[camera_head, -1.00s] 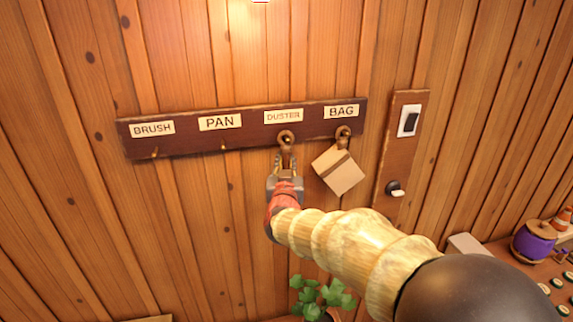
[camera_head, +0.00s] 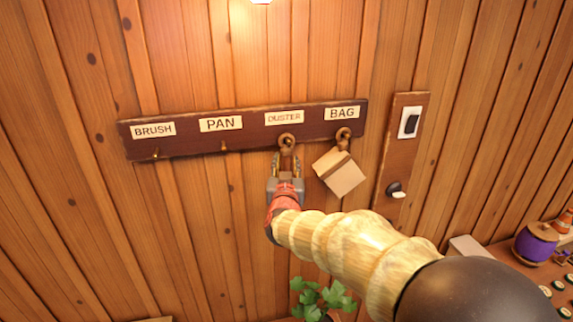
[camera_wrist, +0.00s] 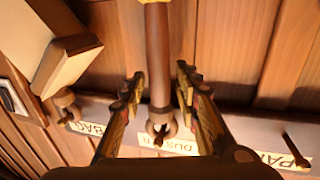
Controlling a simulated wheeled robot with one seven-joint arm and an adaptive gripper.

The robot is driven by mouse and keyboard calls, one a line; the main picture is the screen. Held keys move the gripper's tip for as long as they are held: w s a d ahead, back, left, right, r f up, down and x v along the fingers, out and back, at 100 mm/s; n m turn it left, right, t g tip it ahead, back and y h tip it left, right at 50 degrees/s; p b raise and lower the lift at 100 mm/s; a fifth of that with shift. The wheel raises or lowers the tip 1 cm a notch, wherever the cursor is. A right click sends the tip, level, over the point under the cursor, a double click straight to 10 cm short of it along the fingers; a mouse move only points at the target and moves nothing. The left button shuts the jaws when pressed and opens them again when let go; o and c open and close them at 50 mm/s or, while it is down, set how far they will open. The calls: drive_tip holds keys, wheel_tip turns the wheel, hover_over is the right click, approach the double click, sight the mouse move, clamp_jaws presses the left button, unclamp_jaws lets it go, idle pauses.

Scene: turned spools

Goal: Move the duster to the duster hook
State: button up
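The duster (camera_wrist: 158,60) has a brown handle with a ring at its end. The ring is at the peg under the DUSTER label (camera_head: 284,117), and the handle hangs down from it. In the wrist view the ring appears to be around the duster hook (camera_wrist: 160,140). My gripper (camera_wrist: 160,82) is open, with one finger on each side of the handle and a narrow gap on both sides. In the head view my gripper (camera_head: 286,165) is just below the ring and hides the lower part of the duster.
A dark hook board (camera_head: 190,146) crosses the plank wall, with bare BRUSH and PAN hooks at left. A tan bag (camera_head: 339,174) hangs close right of my gripper. A switch panel (camera_head: 393,150) is further right. A plant (camera_head: 318,298) stands below.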

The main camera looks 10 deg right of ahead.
drive_tip(key=shift+o, duration=0.4)
drive_tip(key=shift+s, duration=0.1)
drive_tip(key=v, duration=1.2)
drive_tip(key=s+a+f+n+g+y+b, duration=0.1)
drive_tip(key=s+a+f+n+g+y, duration=0.1)
drive_tip(key=s+a+f+g+y, duration=0.45)
drive_tip(key=s+a+f+n+g+y+b, duration=0.1)
drive_tip(key=s+a+f+n, duration=0.3)
drive_tip(key=f, duration=0.6)
drive_tip(key=s+d+f+m+g+h+b, duration=0.1)
drive_tip(key=s+d+f+g+b, duration=0.1)
drive_tip(key=s+d+f+b, duration=0.4)
drive_tip(key=s+d+f+m+g+h+b, duration=0.2)
drive_tip(key=s+d+f+b, duration=0.5)
drive_tip(key=s+b, duration=0.5)
drive_tip(key=s+f, duration=0.1)
drive_tip(key=s, duration=0.2)
drive_tip(key=shift+d+b, duration=0.3)
drive_tip(key=shift+d, duration=0.05)
